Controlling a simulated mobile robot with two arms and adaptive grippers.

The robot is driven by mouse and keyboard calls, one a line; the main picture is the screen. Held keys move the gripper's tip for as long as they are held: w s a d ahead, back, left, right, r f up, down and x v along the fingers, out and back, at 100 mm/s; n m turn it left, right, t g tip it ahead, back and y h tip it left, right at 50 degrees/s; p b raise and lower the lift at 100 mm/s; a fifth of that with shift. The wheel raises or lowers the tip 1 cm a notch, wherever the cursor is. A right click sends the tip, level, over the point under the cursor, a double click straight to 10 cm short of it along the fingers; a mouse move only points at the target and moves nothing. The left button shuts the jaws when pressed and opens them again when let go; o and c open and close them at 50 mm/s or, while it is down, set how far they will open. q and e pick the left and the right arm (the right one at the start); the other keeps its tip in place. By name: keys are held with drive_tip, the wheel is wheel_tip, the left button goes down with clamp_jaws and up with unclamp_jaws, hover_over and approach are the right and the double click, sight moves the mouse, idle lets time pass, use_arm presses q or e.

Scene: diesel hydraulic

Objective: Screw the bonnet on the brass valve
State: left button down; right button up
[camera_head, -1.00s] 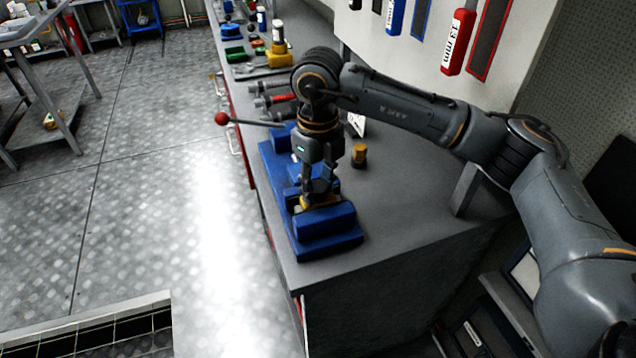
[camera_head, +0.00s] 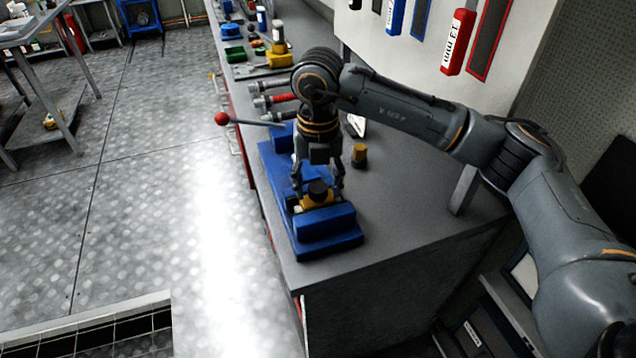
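The brass valve (camera_head: 318,202) sits between the jaws of a blue vise (camera_head: 322,243) on the bench. A dark round piece, seemingly the bonnet (camera_head: 318,189), stands on top of the valve; how far it is seated cannot be told. My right gripper (camera_head: 318,184) points down over the valve. Its fingers are spread, one on each side of the dark piece, with gaps visible. My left gripper is not in view.
A small brass-and-black cylinder (camera_head: 359,155) stands on the bench right of the vise. A lever with a red ball (camera_head: 221,118) sticks out left over the bench edge. Tools and parts lie further back. The front bench top (camera_head: 400,225) is clear.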

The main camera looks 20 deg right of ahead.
drive_tip(key=n, duration=1.3)
drive_tip(key=shift+n, duration=0.4)
drive_tip(key=n, duration=0.5)
drive_tip(key=shift+n, duration=0.3)
drive_tip(key=n, duration=0.6)
drive_tip(key=shift+c, duration=0.4)
drive_tip(key=c, duration=0.8)
